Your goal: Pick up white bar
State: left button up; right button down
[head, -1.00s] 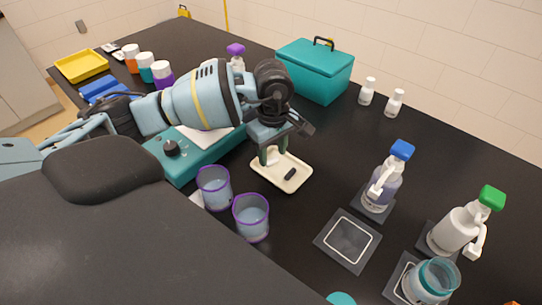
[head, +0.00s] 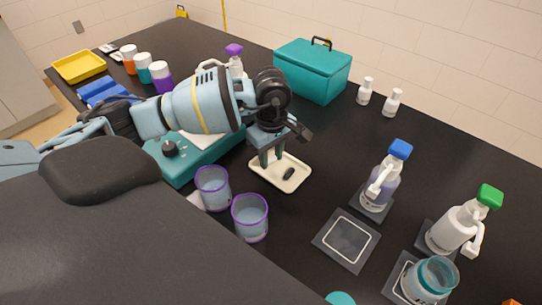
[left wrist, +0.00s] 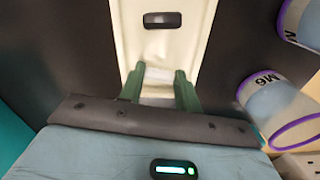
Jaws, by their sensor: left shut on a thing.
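A shallow cream tray (head: 300,184) lies on the black bench, below my left gripper (head: 271,161). The left gripper points down, with its green fingertips in the tray's rear part. In the left wrist view the fingers (left wrist: 159,78) are closed in on a small white bar (left wrist: 158,90) that lies between them. The white bar is hard to tell from the pale tray and is mostly hidden in the head view. A dark bar (head: 288,174) lies in the tray in front of the fingers, and also shows in the left wrist view (left wrist: 162,20). My right gripper is not in view.
Two purple-rimmed beakers (head: 250,218) stand close in front of the tray. A teal device with a knob (head: 170,148) is to the left. A teal box (head: 313,72) stands behind. Wash bottles (head: 384,182) and a dark square pad (head: 346,241) are to the right.

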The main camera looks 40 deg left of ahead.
aim_at(271, 160)
pick_arm(q)
notch_tip(271, 160, up, 10)
jog(key=shift+f, duration=0.15)
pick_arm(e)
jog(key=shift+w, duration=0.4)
